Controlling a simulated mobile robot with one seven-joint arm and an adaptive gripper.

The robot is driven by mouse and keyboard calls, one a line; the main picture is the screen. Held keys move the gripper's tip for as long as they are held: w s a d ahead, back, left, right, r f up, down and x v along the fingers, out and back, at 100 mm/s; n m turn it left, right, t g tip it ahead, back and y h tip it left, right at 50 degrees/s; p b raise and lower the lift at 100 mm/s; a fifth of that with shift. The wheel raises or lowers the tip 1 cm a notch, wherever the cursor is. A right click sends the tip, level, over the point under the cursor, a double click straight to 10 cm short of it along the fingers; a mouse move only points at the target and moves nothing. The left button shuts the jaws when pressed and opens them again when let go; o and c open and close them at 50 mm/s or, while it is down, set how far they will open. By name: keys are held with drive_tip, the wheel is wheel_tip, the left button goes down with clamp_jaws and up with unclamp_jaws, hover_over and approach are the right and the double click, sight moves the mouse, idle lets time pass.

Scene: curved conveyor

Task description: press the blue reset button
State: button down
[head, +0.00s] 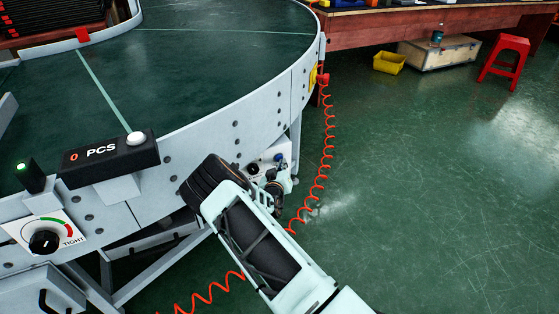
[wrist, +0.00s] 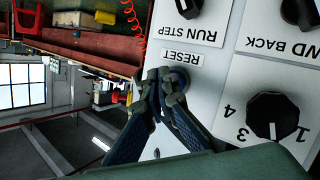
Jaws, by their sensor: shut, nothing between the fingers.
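A small blue knob-like part, which looks like the blue reset button (head: 281,159), shows on the white control box below the conveyor rim in the head view. The RESET label (wrist: 181,57) appears upside down in the wrist view. My gripper (wrist: 166,82) is shut and empty, its fingertips right beside the label. In the head view my gripper (head: 274,187) is at the box, just below the blue part, partly hidden by my arm.
A RUN STEP knob (wrist: 188,8) and a numbered black dial (wrist: 272,115) are close to my fingers. A coiled orange hose (head: 327,135) hangs right of the box. The curved conveyor (head: 215,65) stands behind my arm. The green floor to the right is open.

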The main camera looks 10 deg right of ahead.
drive_tip(key=shift+w+a, duration=0.15)
drive_tip(key=shift+w, duration=0.25)
idle(0.7)
drive_tip(key=shift+s, duration=0.1)
drive_tip(key=shift+s+d, duration=0.25)
drive_tip(key=shift+s, duration=0.45)
drive_tip(key=shift+s, duration=0.1)
drive_tip(key=s, duration=0.1)
drive_tip(key=s+d+p, duration=0.1)
drive_tip(key=s, duration=0.1)
drive_tip(key=s+p, duration=0.1)
drive_tip(key=shift+s+d, duration=0.25)
drive_tip(key=shift+s, duration=0.05)
idle(0.5)
